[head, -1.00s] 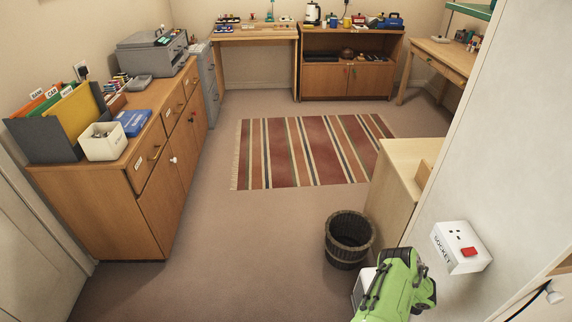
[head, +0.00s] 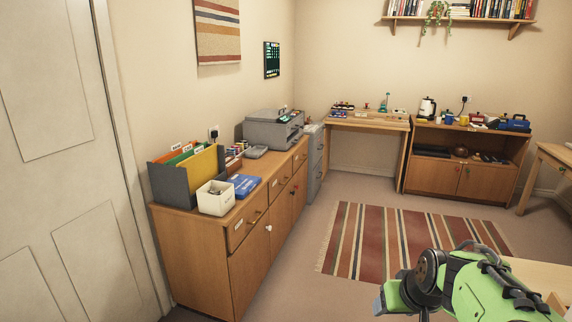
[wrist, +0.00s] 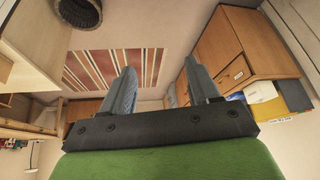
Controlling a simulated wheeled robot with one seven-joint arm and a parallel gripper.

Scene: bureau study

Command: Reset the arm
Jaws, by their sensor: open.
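My green arm (head: 470,285) shows at the lower right of the head view, raised and folded. The fingers are not clear there. In the wrist view my gripper (wrist: 161,90) has its two grey fingers apart, with nothing between them. It points out over the room, clear of the furniture.
A long wooden cabinet (head: 245,245) stands along the left wall with a file box, white bin (head: 215,198), blue box and printer (head: 272,130). A striped rug (head: 385,240) lies on open floor. A desk and a shelf unit (head: 465,160) stand at the back. A wicker basket (wrist: 78,12) shows in the wrist view.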

